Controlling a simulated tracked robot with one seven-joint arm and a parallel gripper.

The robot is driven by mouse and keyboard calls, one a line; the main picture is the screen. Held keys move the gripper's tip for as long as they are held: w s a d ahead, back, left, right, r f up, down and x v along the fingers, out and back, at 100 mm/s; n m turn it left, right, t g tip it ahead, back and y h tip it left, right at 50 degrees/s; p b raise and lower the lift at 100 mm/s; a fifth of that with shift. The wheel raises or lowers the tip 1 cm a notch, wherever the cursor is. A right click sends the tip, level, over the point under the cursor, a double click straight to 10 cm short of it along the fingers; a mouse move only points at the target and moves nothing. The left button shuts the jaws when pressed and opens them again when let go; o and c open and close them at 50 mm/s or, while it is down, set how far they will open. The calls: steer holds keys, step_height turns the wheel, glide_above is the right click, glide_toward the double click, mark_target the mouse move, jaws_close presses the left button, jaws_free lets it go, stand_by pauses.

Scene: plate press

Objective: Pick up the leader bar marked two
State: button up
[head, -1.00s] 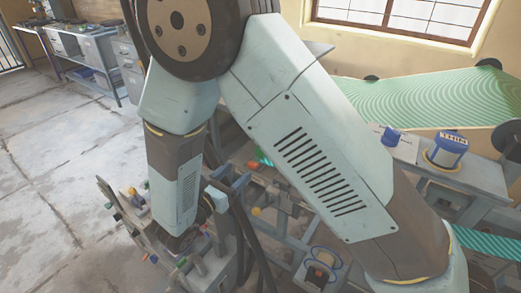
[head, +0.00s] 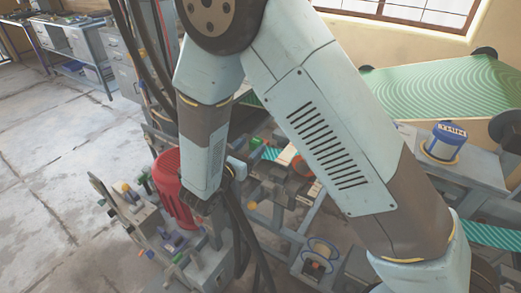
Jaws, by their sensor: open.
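I cannot make out a leader bar marked two; no such mark is readable. Several small pieces with coloured ends, among them an orange one (head: 122,188) and a green one (head: 102,203), stand on a grey rack (head: 138,215) at the lower left. My gripper (head: 204,206) is at the dark lower end of my forearm, beside a red ribbed housing (head: 176,190). Its fingertips are small and hard to make out, and I see nothing held. My arm hides much of the middle.
A green patterned sheet (head: 435,88) lies on the machine at the right. A blue and white tub (head: 445,142) stands on a grey surface below it. Dark cables hang beside my forearm. A workbench (head: 85,70) stands at the far left, with open concrete floor (head: 45,175) before it.

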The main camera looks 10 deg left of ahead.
mark_target(256, 141)
steer(key=x, duration=0.4)
steer(key=shift+a, duration=0.1)
steer(key=c, duration=1.1)
steer(key=shift+r, duration=0.65)
steer(key=s+d+r, duration=0.1)
steer(key=s+r, duration=0.3)
steer(key=s+d+r, duration=0.1)
steer(key=s+r, duration=0.2)
steer(key=s, duration=0.2)
steer(key=s+r, duration=0.4)
steer(key=s, duration=0.1)
steer(key=shift+d+r, duration=0.35)
steer(key=shift+d, duration=0.05)
steer(key=shift+w, duration=0.1)
